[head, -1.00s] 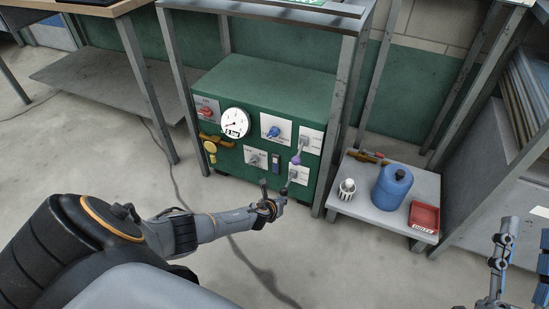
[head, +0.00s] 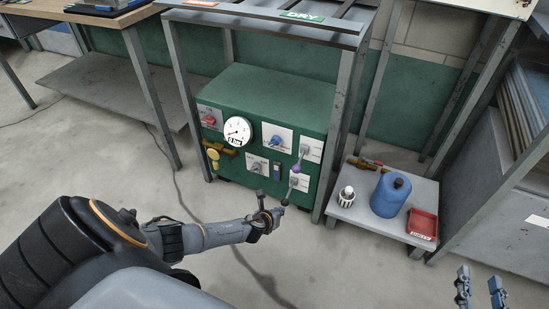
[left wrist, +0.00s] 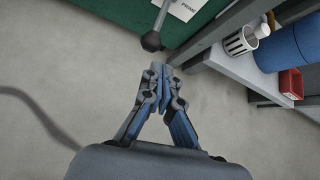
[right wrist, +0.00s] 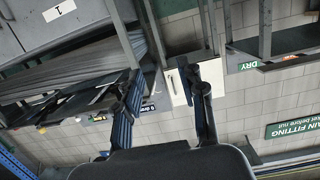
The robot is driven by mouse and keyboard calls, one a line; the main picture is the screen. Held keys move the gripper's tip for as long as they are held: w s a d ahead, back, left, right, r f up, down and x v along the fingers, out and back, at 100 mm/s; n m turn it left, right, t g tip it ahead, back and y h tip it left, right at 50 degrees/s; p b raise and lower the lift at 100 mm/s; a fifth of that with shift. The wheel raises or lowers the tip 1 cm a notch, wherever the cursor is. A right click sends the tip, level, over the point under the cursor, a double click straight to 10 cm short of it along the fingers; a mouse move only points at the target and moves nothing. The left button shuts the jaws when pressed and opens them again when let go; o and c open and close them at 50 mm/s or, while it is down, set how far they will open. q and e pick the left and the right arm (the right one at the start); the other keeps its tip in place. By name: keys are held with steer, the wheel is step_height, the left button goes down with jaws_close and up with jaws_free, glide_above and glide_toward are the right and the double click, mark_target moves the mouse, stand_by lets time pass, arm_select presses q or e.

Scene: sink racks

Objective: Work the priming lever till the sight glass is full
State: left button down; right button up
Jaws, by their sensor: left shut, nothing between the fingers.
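The green pump unit (head: 275,95) stands on the floor under a grey frame. The priming lever's dark ball knob (left wrist: 152,41) is on a rod that comes from a plate lettered PRIME (left wrist: 186,8); in the head view the lever (head: 290,190) slopes down out of the panel's lower right. My left gripper (left wrist: 160,75) is shut and empty, just below the knob and apart from it in the wrist view. A narrow dark-blue window (head: 276,171) on the panel may be the sight glass; its level is too small to read. My right gripper (head: 480,282) is open and empty.
The panel also carries a white gauge (head: 237,131), a blue knob (head: 275,141), a purple-ended handle (head: 296,168) and a yellow valve (head: 213,155). Frame legs flank the unit.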

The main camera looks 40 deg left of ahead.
arm_select(q)
steer(key=p+v, duration=0.2)
steer(key=v, duration=0.1)
steer(key=p+v, duration=0.1)
steer(key=v, duration=0.1)
steer(key=shift+w+a+r, duration=0.1)
steer(key=shift+w+r, duration=0.1)
steer(key=shift+r, duration=0.25)
arm_select(e)
steer(key=s+d+f+g+h, duration=0.3)
steer(key=s+d+f+g, duration=0.2)
steer(key=s+f+g, duration=0.5)
step_height(320, 180, down, 2)
steer(key=s, duration=0.2)
steer(key=shift+s+m, duration=0.3)
steer(key=shift+s, duration=0.05)
